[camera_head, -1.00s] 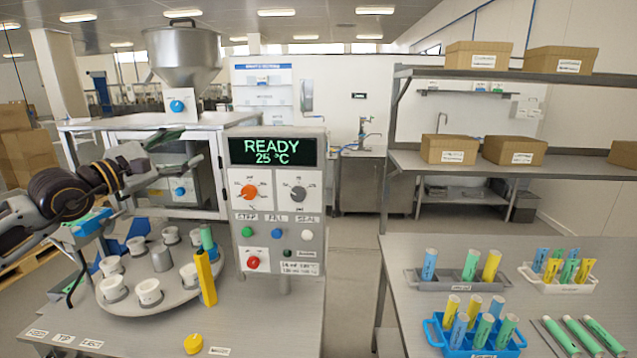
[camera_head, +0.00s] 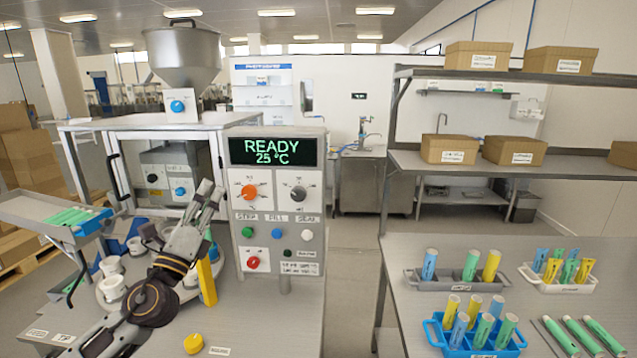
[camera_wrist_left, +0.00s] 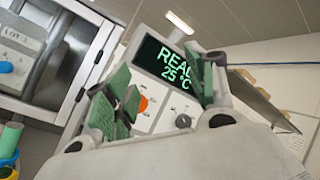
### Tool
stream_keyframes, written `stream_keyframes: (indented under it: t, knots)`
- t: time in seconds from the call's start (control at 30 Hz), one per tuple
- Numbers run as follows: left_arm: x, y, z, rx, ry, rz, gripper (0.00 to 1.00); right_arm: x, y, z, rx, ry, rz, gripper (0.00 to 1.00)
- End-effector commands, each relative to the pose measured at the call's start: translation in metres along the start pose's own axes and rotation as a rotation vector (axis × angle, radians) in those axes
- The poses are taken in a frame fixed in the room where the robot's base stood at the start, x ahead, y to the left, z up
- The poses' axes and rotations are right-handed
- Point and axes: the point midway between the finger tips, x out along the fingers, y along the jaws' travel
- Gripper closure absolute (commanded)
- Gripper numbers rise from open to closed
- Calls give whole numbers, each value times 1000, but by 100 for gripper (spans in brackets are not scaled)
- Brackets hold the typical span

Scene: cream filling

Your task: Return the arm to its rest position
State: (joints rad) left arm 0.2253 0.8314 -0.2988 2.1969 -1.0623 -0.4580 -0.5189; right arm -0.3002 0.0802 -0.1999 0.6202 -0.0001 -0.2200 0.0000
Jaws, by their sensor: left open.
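My left arm comes in from the bottom left in the head view, across the front of the round turntable (camera_head: 186,297). My left gripper (camera_head: 212,190) points up and is open and empty, in front of the machine and left of its control panel (camera_head: 278,200). In the left wrist view, the two green-padded fingers of the gripper (camera_wrist_left: 165,92) stand apart with nothing between them. The panel display (camera_wrist_left: 172,62) shows behind them. The arm hides part of the turntable and its white cups (camera_head: 112,287). My right gripper is not in view.
A yellow post (camera_head: 207,280) stands right beside the arm. A tray with green tubes (camera_head: 65,217) is at the left. A yellow button (camera_head: 193,343) is on the table front. Racks of tubes, including a blue one (camera_head: 437,338), stand on the right table. The aisle between the tables is clear.

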Motion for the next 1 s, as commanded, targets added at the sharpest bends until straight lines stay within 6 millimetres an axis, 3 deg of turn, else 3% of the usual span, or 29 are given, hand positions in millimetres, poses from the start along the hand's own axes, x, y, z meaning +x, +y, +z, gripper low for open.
stream_keyframes:
  t: [0.27, 0.47, 0.73, 1.0]
  knots:
    - [-50, 61, -20, -413, -135, 281, 44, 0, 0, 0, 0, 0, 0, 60]
    - [-99, 105, -44, -677, -243, 509, 44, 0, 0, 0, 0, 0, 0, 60]
    - [-186, 154, -88, -987, -404, 849, 44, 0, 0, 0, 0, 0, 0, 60]
    - [-287, 173, -140, -1241, -583, 1215, 44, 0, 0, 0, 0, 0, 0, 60]
